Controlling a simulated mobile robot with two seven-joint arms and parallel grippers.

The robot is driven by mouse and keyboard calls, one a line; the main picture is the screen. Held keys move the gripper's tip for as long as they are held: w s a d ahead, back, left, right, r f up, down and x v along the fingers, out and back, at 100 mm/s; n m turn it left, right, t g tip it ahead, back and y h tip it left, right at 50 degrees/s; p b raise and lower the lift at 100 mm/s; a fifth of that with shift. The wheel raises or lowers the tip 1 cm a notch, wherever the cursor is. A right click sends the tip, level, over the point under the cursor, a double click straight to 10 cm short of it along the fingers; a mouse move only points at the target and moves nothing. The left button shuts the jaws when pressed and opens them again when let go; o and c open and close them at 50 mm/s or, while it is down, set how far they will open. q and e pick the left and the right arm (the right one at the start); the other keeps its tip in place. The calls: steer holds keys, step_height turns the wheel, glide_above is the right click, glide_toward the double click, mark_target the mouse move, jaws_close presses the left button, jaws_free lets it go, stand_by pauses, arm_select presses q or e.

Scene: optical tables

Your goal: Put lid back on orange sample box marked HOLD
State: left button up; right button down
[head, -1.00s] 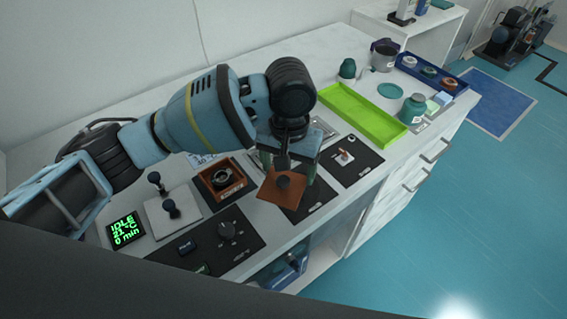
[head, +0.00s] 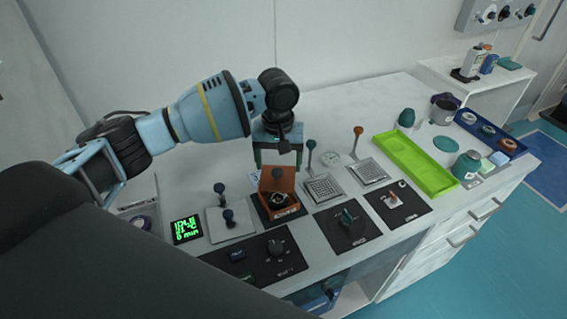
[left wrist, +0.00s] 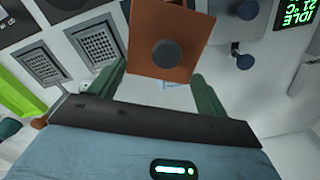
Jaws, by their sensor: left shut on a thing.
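The orange-brown sample box (head: 292,210) stands open on the table, with a dark round item showing inside. Its front label is too small to read. The lid (head: 268,183), a square orange-brown plate with a dark knob, is at the box's back part and looks tilted. It also shows in the left wrist view (left wrist: 143,68). My left gripper (head: 278,163) is shut on the lid, with green fingers at its two sides. Whether the lid touches the box cannot be told. In the left wrist view the lid hides the box. My right gripper is not in view.
Right of the box are a dark switch plate (head: 355,237) and two silver grids with upright levers (head: 325,188). Left are a pale plate with dark knobs (head: 214,226) and a green display (head: 187,230). A lime tray (head: 415,163) lies farther right. The table behind is clear.

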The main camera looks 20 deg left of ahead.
arm_select(q)
steer(key=shift+f, duration=0.15)
steer(key=shift+f, duration=1.05)
step_height(320, 180, down, 2)
steer(key=shift+f+b, duration=0.15)
steer(key=shift+b, duration=0.75)
steer(key=shift+f, duration=0.85)
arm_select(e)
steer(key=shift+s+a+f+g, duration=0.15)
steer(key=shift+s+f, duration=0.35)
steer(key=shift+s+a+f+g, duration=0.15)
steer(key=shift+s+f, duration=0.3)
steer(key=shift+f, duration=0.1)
arm_select(q)
steer(key=shift+r+p, duration=0.1)
steer(key=shift+p, duration=0.2)
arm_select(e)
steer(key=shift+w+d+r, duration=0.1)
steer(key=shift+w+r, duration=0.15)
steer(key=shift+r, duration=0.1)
arm_select(q)
steer(key=shift+p, duration=0.35)
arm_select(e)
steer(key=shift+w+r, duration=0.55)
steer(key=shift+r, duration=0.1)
